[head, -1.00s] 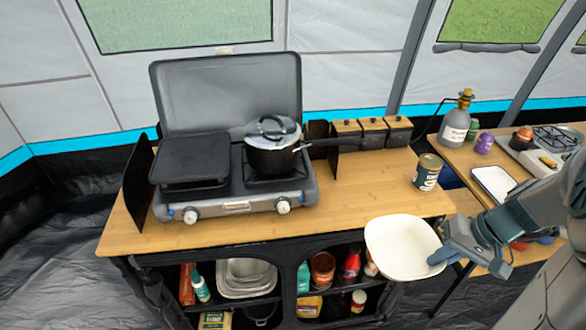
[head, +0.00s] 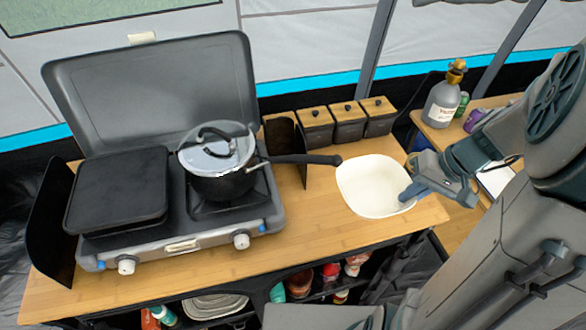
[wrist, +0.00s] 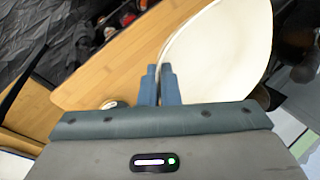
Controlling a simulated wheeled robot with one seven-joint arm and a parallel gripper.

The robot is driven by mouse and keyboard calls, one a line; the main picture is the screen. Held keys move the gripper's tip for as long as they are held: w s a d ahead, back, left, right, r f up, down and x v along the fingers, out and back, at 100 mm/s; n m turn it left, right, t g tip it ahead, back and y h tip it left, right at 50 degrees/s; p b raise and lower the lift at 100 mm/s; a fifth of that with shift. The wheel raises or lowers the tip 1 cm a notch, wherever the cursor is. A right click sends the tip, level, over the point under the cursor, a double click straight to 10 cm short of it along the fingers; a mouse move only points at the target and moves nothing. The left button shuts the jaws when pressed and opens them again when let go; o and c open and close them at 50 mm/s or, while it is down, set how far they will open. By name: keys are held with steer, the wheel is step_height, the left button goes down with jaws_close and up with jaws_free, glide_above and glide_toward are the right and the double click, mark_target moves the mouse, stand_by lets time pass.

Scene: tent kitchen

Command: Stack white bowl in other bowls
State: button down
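The white bowl (head: 372,188) is a wide, shallow bowl with rounded corners. In the head view it is over the right end of the wooden counter (head: 310,225), seemingly held above it. My gripper (head: 408,193) is shut on its right rim. In the wrist view the two blue fingers (wrist: 161,85) are close together at the edge of the bowl (wrist: 225,60). A stack of pale bowl-like containers (head: 214,304) shows on the shelf under the counter, partly cut off by the counter edge.
A stove (head: 180,225) with a lidded pot (head: 222,184) takes up the counter's left and middle; the pot handle points toward the bowl. Several canisters (head: 347,123) stand behind the bowl. A grey bottle (head: 441,102) stands on the right table. The counter's front strip is clear.

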mark_target(373, 177)
steer(key=w+a+f, duration=0.2)
steer(key=w, duration=0.1)
steer(key=w+a+f+p, duration=0.1)
steer(key=w+f, duration=0.1)
steer(key=w, duration=0.1)
steer(key=w+a+f+p, duration=0.1)
steer(key=w+a+f, duration=0.1)
steer(key=w, duration=0.1)
steer(key=shift+w+a+f, duration=0.3)
steer(key=shift+w+f, duration=0.05)
steer(key=shift+f, duration=0.05)
steer(key=shift+f+p, duration=0.5)
steer(key=shift+f, duration=1.6)
steer(key=shift+f, duration=0.2)
steer(key=c, duration=1.6)
jaws_free()
steer(key=shift+c, duration=0.2)
steer(key=shift+r, duration=0.1)
